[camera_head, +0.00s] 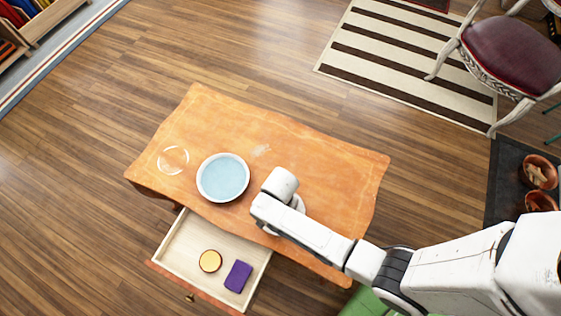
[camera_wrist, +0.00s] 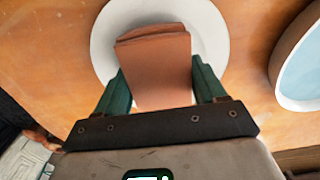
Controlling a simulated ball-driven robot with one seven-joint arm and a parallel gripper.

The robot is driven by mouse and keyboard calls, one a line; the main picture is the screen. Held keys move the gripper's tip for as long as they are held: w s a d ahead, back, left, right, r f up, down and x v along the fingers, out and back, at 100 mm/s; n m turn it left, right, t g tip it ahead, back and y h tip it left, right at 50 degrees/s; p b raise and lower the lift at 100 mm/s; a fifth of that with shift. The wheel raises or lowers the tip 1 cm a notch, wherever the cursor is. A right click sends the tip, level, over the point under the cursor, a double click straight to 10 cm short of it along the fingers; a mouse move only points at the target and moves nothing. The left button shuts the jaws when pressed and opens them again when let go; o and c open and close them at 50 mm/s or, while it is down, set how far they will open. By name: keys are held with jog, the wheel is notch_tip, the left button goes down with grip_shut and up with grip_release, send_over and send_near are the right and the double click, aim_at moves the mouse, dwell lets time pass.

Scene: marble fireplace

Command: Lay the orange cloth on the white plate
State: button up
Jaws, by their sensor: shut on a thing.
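The orange cloth (camera_wrist: 155,62) is a folded, brownish-orange piece in the wrist view. My gripper (camera_wrist: 160,88) is shut on it, with one green finger on each side. The white plate (camera_wrist: 104,45) is round and lies on the wooden table behind the cloth. The cloth covers the plate's middle in this view; I cannot tell whether it touches the plate. In the head view my arm hides my gripper, the cloth and most or all of the plate.
A blue bowl with a white rim (camera_head: 223,177) stands left of my arm on the wooden table (camera_head: 335,160). A clear glass ring (camera_head: 173,160) is farther left. The open drawer (camera_head: 188,246) in front holds a yellow round thing (camera_head: 210,261) and a purple block (camera_head: 238,276).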

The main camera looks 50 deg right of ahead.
jog(key=shift+f, duration=0.35)
jog(key=o, duration=1)
notch_tip(320, 180, up, 13)
jog(key=p, duration=0.3)
jog(key=s+d+r+n, duration=0.2)
jog(key=s+r+n, duration=0.1)
jog(key=r+n, duration=0.1)
jog(key=s+d+r+n, duration=0.2)
jog(key=s+r+n, duration=0.2)
jog(key=n, duration=0.1)
jog(key=s+d+r+n+t, duration=0.1)
jog(key=s+d+r+n, duration=0.2)
jog(key=n, duration=0.2)
jog(key=shift+s+r, duration=0.15)
jog(key=shift+r, duration=0.25)
